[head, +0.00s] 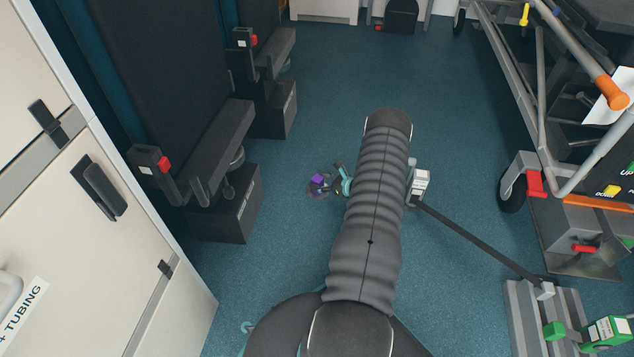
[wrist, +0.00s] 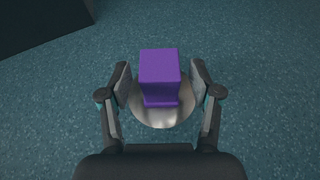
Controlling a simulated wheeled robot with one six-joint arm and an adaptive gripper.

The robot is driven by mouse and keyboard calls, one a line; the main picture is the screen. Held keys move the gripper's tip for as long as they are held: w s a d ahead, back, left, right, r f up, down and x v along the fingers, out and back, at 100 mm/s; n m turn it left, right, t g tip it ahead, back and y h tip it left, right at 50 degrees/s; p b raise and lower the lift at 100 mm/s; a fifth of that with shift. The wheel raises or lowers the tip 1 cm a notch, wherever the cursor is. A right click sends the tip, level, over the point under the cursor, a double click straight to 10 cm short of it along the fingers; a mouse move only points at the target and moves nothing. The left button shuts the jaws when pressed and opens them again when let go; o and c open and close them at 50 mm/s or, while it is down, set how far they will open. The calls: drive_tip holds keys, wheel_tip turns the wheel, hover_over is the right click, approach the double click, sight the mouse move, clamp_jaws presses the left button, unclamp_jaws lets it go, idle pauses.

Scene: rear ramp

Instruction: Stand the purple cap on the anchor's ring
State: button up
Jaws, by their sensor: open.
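The purple cap (wrist: 160,68) is a block-like piece with a narrower lower part. In the wrist view it looks upright over a round shiny metal disc (wrist: 165,118), which seems to be the anchor's ring. The cap appears to rest on the disc, but its underside is hidden. My gripper (wrist: 160,80) is open, with one finger on each side of the cap and a gap visible on both sides. In the head view the cap (head: 318,180) shows small on the floor area, left of my arm, beside the gripper (head: 333,184).
Dark folded seats (head: 205,150) with black base boxes stand at the left. A wheeled stretcher frame (head: 545,120) stands at the right. A black strap (head: 480,240) runs from a grey-white fitting (head: 420,182) to a floor rail (head: 545,310). The blue floor beyond is clear.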

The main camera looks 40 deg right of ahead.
drive_tip(key=p+v, duration=0.1)
drive_tip(key=v, duration=1)
drive_tip(key=w+a+r+n+g+y, duration=0.1)
drive_tip(key=w+a+r+n, duration=0.1)
drive_tip(key=a+r+n, duration=0.3)
drive_tip(key=w+a+r+n+g+y, duration=0.1)
drive_tip(key=w+a+r+g, duration=0.15)
drive_tip(key=r, duration=0.45)
drive_tip(key=w+a+r+n+g+y, duration=0.1)
drive_tip(key=w+a+r+n+y, duration=0.15)
drive_tip(key=a+r, duration=0.3)
drive_tip(key=s+a+r+n+g+h, duration=0.1)
drive_tip(key=s+a+r+n+g, duration=0.25)
drive_tip(key=a+r+n, duration=0.75)
drive_tip(key=s+a+r+n+g+h, duration=0.1)
drive_tip(key=s+a+r+n+h, duration=0.15)
drive_tip(key=s+a+r, duration=0.35)
drive_tip(key=s+a+r+n+g+h, duration=0.1)
drive_tip(key=s+a+r+n, duration=0.25)
drive_tip(key=a+r, duration=0.4)
drive_tip(key=s+a+r+n+t+h, duration=0.1)
drive_tip(key=s+r+n+h, duration=0.1)
drive_tip(key=s, duration=0.4)
drive_tip(key=s+a+r+n+t+h, duration=0.1)
drive_tip(key=s+a+r+n+h, duration=0.1)
drive_tip(key=s+n, duration=0.3)
drive_tip(key=shift+s+r+t, duration=0.4)
drive_tip(key=shift+s+r, duration=0.5)
drive_tip(key=shift+s, duration=0.2)
drive_tip(key=shift+a, duration=0.1)
